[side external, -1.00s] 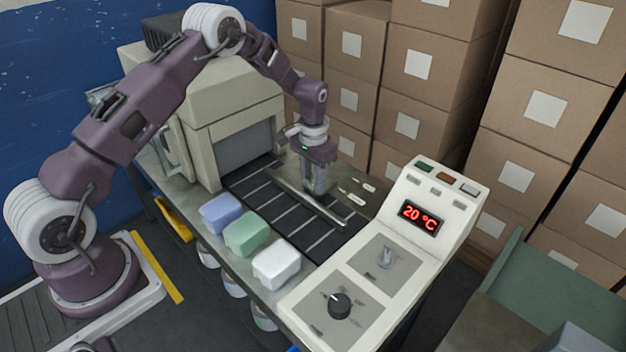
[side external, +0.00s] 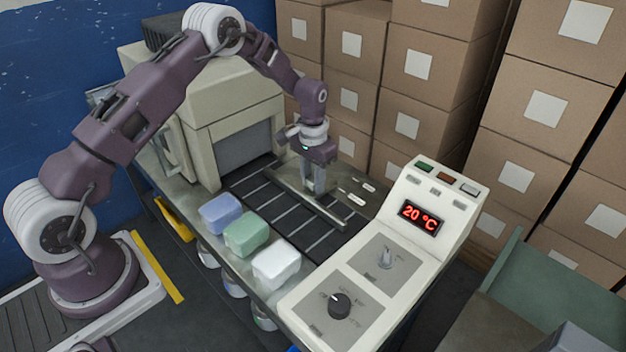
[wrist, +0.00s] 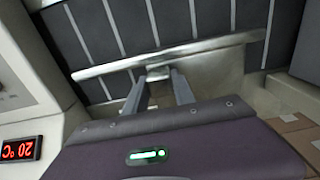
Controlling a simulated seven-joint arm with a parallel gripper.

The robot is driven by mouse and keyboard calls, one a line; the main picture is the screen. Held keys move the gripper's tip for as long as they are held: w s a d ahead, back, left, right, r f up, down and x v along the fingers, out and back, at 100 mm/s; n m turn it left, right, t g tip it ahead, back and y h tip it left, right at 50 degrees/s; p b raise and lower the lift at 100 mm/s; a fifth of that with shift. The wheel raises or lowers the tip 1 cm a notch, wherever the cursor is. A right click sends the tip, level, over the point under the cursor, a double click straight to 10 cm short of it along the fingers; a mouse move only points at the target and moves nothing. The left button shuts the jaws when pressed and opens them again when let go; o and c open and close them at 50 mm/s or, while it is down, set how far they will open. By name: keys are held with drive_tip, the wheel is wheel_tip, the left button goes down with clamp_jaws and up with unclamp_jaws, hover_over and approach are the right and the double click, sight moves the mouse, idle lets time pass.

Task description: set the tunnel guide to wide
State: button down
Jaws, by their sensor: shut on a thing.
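The tunnel guide is a long metal rail (side external: 332,213) lying along the far side of the dark slatted belt. In the wrist view the rail (wrist: 215,50) crosses the picture at a slight tilt. My gripper (side external: 315,191) points down at the rail's far side. In the wrist view its two fingers (wrist: 158,80) are shut on a small block of the guide, close against the rail. The fingers partly hide this block. Small white label plates (side external: 356,199) lie on the metal bed to the right of my gripper; their text is too small to read.
Blue (side external: 221,213), green (side external: 246,234) and white (side external: 276,263) tubs stand along the belt's near side. A control console (side external: 385,255) with a knob, a switch and a red "20 °C" display stands at the right. The beige tunnel housing (side external: 215,110) is behind. Stacked cartons (side external: 405,150) stand beyond.

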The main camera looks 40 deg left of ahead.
sight(330, 180)
drive_tip(key=shift+w, duration=0.1)
drive_tip(key=shift+w+r, duration=0.1)
drive_tip(key=shift+w, duration=3.05)
drive_tip(key=c, duration=1.1)
unclamp_jaws()
drive_tip(key=shift+o, duration=0.3)
wheel_tip(330, 180, up, 7)
